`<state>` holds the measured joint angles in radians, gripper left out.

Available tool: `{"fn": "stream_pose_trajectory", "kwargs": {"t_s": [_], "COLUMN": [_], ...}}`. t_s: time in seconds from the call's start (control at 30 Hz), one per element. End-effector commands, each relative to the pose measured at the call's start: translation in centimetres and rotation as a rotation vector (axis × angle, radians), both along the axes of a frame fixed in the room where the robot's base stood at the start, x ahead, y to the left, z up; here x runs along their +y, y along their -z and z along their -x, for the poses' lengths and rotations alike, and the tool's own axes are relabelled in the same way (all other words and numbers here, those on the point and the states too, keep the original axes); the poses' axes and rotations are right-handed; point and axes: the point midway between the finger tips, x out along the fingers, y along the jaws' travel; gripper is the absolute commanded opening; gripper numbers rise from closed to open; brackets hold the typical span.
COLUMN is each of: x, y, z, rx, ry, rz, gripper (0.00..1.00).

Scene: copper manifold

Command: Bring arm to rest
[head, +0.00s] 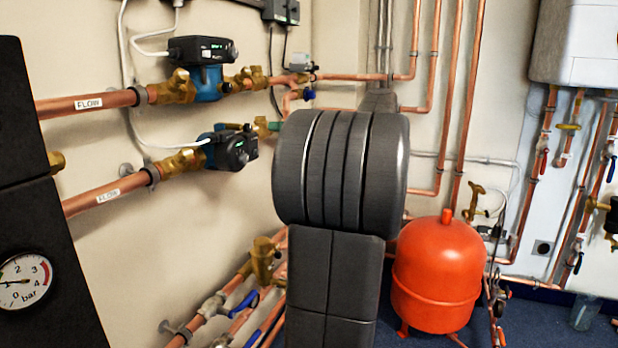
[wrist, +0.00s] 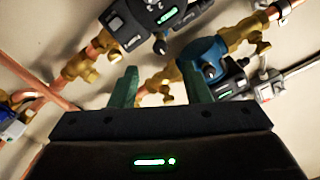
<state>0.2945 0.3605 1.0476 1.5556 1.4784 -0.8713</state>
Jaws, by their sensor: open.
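My arm fills the middle of the head view as dark grey links, and it hides part of the wall pipework behind it. In the wrist view my gripper (wrist: 158,88) shows two green fingers standing apart with nothing held between them. Beyond the fingers are a pump with a blue body (wrist: 204,58), brass fittings and copper pipe. I cannot tell the exact gap between the fingers and the pipework. In the head view only a small green piece shows past the arm's left edge, beside the lower pump (head: 230,148).
An upper pump (head: 203,68) sits on a copper pipe marked FLOW (head: 90,104). An orange-red vessel (head: 438,275) stands right of my arm. A pressure gauge (head: 24,281) is at the left. A white boiler (head: 577,45) hangs at the upper right. Valves with blue levers (head: 243,303) lie low.

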Motion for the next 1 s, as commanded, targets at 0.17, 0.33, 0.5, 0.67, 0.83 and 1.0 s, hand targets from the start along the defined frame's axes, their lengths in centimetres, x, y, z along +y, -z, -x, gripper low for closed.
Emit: {"fn": "stream_pose_trajectory", "kwargs": {"t_s": [0.17,0.33,0.5,0.67,0.83,1.0], "x": [3.3,5.5,6.7,6.6,6.6,6.1], "y": [0.2,0.1,0.0,-0.1,0.0,0.0], "z": [-1.3,-2.2,-2.7,-2.7,-2.7,-2.6], "rx": [-0.001,0.0,-0.001,0.009,0.009,0.005], "ry": [-0.003,-0.003,-0.001,0.001,0.001,0.002], "rz": [0.001,0.001,0.0,-0.003,-0.003,-0.002], "gripper": [0.43,0.43,0.43,0.43,0.43,0.43]}}
